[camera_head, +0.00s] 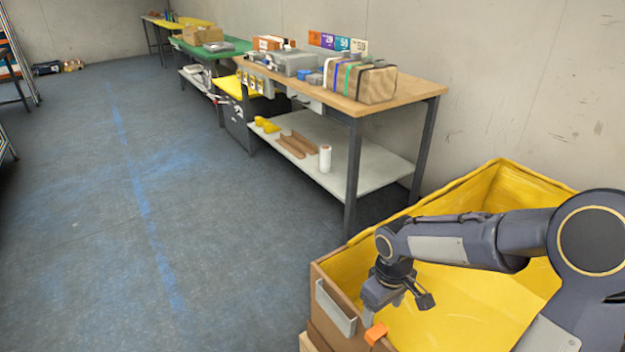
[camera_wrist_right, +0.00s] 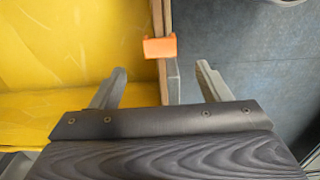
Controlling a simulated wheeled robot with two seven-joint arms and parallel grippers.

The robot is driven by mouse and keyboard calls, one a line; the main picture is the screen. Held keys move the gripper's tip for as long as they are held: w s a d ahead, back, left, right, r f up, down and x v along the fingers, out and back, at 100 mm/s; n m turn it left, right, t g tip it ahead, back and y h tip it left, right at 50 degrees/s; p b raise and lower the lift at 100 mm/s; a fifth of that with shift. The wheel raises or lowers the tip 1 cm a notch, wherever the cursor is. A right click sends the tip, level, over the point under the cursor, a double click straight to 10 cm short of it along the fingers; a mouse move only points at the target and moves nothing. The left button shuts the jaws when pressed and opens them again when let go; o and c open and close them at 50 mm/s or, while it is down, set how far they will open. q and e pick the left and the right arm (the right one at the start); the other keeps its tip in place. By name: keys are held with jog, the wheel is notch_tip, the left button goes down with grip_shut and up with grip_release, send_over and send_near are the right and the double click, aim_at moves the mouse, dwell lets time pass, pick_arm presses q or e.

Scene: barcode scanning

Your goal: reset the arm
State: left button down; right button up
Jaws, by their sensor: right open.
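My right arm comes in from the right in the head view and reaches over a yellow-lined box. My right gripper (camera_head: 397,303) points down above the box's near-left wall. In the right wrist view its two fingers (camera_wrist_right: 160,88) stand wide apart with nothing held between them. An orange piece (camera_head: 376,333) sits on the box's rim just below the gripper. It also shows in the right wrist view (camera_wrist_right: 160,47), beyond the fingertips and apart from them. My left gripper is not in the head view.
The yellow-lined box (camera_head: 480,300) fills the lower right; its visible interior looks empty. A wooden-topped workbench (camera_head: 420,88) with a brown package (camera_head: 362,84) stands behind it. More tables line the wall. The blue-grey floor (camera_head: 140,230) at left is clear.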

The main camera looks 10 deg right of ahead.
jog(key=s+a+r+m+t+y, duration=0.2)
jog(key=s+r+m+t, duration=0.1)
jog(key=s+r, duration=0.4)
jog(key=s+a+r+m+t+y, duration=0.2)
jog(key=s+r+m+t, duration=0.15)
jog(key=s, duration=0.65)
notch_tip(320, 180, up, 22)
jog(key=p, duration=2.1)
jog(key=shift+r+g+p, duration=0.15)
jog(key=shift+g+p, duration=0.15)
jog(key=shift+g, duration=0.15)
jog(key=shift+a, duration=0.1)
